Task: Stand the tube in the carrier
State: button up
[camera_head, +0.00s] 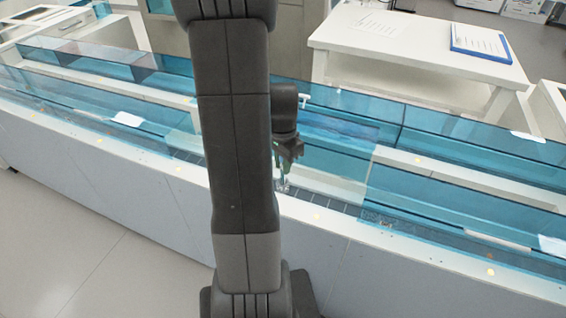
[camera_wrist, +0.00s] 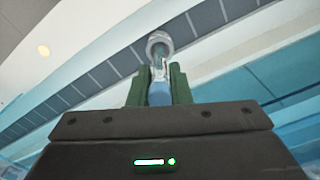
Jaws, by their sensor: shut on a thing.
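My gripper (camera_wrist: 157,88) has its two green fingers shut on the tube (camera_wrist: 159,94), whose blue part shows between them in the wrist view. A clear part of the tube extends beyond the fingertips. A pale, round, ring-like piece (camera_wrist: 159,44) lies at its far end, over the dark track; it looks like the carrier, but I cannot tell whether the tube is inside it or only above it. In the head view my gripper (camera_head: 284,163) points down over the track, beside my dark arm. A small pale piece (camera_head: 283,186) shows below it, too small to make out.
The dark segmented track (camera_wrist: 100,75) runs diagonally along a white ledge. Blue transparent panels (camera_head: 450,190) line the long bench on both sides of the gripper. A white table (camera_head: 420,55) with a blue clipboard (camera_head: 480,42) stands behind. Open floor (camera_head: 90,260) lies in front.

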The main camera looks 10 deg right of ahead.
jog(key=shift+f, duration=0.35)
jog(key=o, duration=0.9)
jog(key=shift+r, duration=0.1)
notch_tip(320, 180, up, 14)
jog(key=shift+f+p, duration=0.2)
jog(key=shift+p, duration=0.3)
